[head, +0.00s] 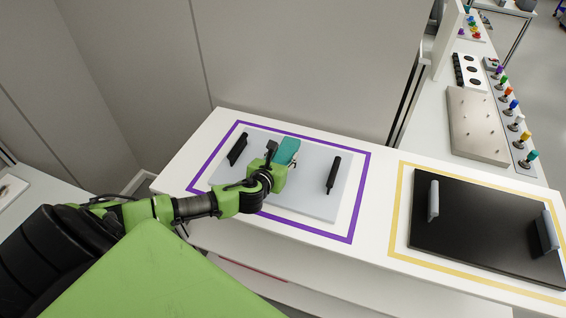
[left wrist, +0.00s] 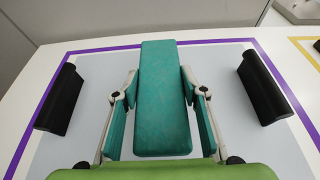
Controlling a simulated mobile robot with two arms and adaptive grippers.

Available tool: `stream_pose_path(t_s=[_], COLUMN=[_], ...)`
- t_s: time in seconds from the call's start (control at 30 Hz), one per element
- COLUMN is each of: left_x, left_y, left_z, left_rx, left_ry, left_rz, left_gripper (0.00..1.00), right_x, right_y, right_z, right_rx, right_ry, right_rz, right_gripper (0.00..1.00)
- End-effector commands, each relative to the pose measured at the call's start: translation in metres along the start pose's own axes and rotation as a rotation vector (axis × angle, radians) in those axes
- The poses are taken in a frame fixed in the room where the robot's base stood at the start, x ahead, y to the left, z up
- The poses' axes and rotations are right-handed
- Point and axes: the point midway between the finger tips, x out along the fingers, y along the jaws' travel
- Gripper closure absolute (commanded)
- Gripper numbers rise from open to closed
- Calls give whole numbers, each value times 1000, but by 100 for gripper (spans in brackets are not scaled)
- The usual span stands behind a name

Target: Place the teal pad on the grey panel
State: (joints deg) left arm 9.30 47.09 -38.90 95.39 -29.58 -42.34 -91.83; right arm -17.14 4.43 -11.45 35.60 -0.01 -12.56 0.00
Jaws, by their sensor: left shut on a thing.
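The teal pad (head: 288,150) is a flat oblong block. My left gripper (head: 276,163) is shut on it over the grey panel. In the left wrist view the pad (left wrist: 165,100) lies lengthwise between the two fingers of the left gripper (left wrist: 160,78), its far end reaching beyond the fingertips. The pale grey panel (head: 312,198) lies inside a purple outline and has a black handle near each side; it also shows in the left wrist view (left wrist: 95,78). I cannot tell whether the pad touches the panel. My right gripper is not in view.
The panel's left handle (head: 237,149) and right handle (head: 333,174) stand up on either side of the gripper. A black panel (head: 480,225) with grey handles lies to the right in a yellow outline (head: 398,200). A wall rises behind. A counter with coloured knobs (head: 513,104) stands at the far right.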

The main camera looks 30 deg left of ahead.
Motion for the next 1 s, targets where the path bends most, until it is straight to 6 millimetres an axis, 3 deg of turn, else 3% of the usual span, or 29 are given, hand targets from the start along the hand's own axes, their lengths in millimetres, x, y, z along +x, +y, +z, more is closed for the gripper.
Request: stream_pose_path(t_s=[0.27, 0.5, 0.9, 0.93, 1.0], left_x=[17, 28, 31, 30, 30], left_y=[6, 6, 6, 6, 6], left_z=[-10, -36, -42, -41, -41], left_rx=[-1, -1, 0, 0, 0], left_ry=[-1, 0, 0, 0, 0], left_rz=[2, 1, 0, 0, 0], left_gripper=[75, 75, 75, 55, 44], right_x=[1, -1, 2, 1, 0], right_y=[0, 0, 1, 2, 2], right_z=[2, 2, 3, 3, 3], right_rx=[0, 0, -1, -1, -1], right_ry=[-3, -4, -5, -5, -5], right_rz=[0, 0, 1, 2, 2], right_gripper=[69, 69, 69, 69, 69])
